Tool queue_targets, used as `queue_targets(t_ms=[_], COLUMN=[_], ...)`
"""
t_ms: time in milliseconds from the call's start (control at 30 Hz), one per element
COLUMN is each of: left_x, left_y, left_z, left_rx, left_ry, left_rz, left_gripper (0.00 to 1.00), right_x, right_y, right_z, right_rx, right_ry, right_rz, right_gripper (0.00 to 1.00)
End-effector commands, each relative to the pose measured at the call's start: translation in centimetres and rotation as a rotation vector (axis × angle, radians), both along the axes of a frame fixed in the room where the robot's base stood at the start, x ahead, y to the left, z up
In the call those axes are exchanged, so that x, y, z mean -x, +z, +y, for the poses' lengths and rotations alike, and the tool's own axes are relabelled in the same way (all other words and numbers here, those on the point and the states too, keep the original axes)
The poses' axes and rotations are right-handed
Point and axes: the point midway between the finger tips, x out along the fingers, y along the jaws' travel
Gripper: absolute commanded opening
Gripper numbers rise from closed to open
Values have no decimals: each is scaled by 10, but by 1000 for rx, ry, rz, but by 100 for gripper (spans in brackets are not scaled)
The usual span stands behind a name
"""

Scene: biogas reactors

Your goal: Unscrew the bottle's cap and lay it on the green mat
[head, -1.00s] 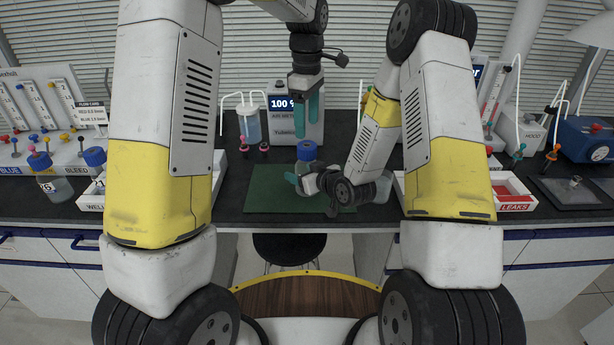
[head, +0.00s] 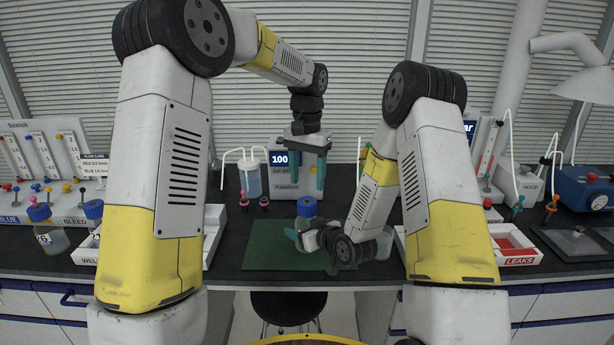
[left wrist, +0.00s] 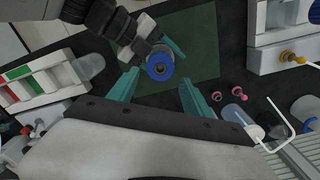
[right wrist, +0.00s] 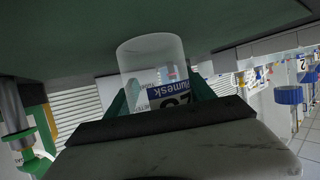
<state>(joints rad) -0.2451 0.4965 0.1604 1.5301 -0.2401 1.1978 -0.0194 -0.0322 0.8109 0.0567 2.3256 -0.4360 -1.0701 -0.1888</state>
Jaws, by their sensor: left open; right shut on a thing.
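The bottle (head: 306,226) is clear, with a blue cap (head: 306,208) on top, upright at the green mat (head: 262,258). My right gripper (head: 306,240) is shut around the bottle's body from the side. The right wrist view shows the clear bottle (right wrist: 150,58) and its printed label between the fingers; the cap is out of that view. My left gripper (head: 301,182) points down above the cap, open and empty, its teal fingers spread wide. In the left wrist view the cap (left wrist: 160,66) shows from above, just beyond the fingertips and between their lines, not touched.
An air meter box (head: 284,160) and small pink-knobbed fittings (head: 254,202) stand behind the mat. Blue-capped bottles (head: 46,228) are at left. White trays flank the mat, the right one marked LEAKS (head: 505,250). The mat's left part is bare.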

Motion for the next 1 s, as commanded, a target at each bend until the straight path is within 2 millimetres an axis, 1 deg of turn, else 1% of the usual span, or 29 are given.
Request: queue_targets(t_ms=[100, 200, 300, 400, 467, 567, 667, 900, 1000], left_x=[0, 0, -1, -1, -1, -1, 0, 0, 0], left_y=[1, 2, 3, 3, 2, -5, -18, -55, -67], left_z=[1, 1, 1, 1, 1, 1, 1, 1, 1], left_rx=[2, 3, 3, 3, 3, 4, 4, 3, 3], left_ry=[-244, -420, -549, -631, -658, -675, -676, -675, -674], left_rz=[-1, -2, -3, -4, -4, -3, -1, -2, -2], left_gripper=[58, 58, 58, 58, 58, 58, 58, 58, 58], right_x=[0, 0, 0, 0, 0, 0, 0, 0, 0], right_y=[0, 0, 0, 0, 0, 0, 0, 0, 0], right_z=[0, 0, 0, 0, 0, 0, 0, 0, 0], right_rx=[-1, -1, -1, -1, -1, -1, -1, -1, -1], right_ry=[0, 0, 0, 0, 0, 0, 0, 0, 0], right_rz=[-1, -1, -1, -1, -1, -1, -1, -1, -1], right_gripper=[0, 0, 0, 0, 0, 0, 0, 0, 0])
